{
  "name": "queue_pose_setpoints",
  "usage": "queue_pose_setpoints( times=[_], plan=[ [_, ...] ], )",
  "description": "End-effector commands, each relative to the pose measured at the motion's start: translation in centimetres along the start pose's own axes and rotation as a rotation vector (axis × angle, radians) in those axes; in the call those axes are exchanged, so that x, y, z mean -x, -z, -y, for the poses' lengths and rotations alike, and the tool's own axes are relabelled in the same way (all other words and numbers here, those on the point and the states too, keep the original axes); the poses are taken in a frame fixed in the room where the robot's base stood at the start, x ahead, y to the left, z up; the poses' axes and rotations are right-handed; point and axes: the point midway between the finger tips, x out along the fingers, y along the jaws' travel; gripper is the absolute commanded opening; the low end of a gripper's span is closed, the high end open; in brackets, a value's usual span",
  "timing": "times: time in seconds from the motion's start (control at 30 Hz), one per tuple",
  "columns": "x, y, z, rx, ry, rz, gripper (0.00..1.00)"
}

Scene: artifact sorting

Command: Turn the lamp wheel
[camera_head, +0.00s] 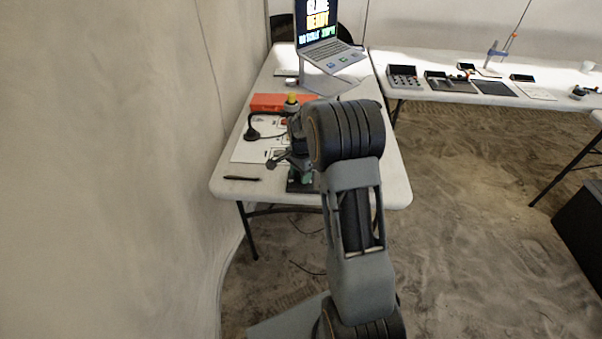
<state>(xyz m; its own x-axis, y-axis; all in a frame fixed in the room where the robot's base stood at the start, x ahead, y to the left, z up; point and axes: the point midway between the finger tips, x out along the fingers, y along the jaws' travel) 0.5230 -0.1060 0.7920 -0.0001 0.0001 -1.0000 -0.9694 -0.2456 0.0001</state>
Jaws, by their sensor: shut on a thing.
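My arm reaches from the bottom over the near table (228,183). My gripper (283,158) is small, dark and partly hidden by my arm's wrist, beside a dark device (301,186) with a flat base near the table's front edge. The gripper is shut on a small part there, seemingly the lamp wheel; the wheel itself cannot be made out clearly. A black gooseneck lamp-like object (252,134) stands to the left, its neck curving toward the device.
A red-orange box (267,102), white papers (247,150) and a dark pen (242,178) lie on the near table. A laptop (325,45) stands on a raised stand behind. Another table (450,93) with several devices is at the right. The wall is close on the left.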

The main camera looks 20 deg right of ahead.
Motion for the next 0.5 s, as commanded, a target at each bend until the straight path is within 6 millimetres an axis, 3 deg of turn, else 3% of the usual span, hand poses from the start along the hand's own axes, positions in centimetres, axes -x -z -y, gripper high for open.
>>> queue_pose_setpoints(
  times=[0.13, 0.17, 0.4, 0.5],
  plan=[
    [-0.02, -0.05, 0.0, 0.001, -0.001, 0.001, 0.18],
    [-0.01, -0.05, 0.0, 0.001, -0.001, 0.001, 0.43],
    [-0.01, -0.03, 0.0, 0.001, 0.0, 0.001, 0.66],
    [-0.01, -0.02, 0.0, 0.001, 0.0, 0.0, 0.67]
  ],
)
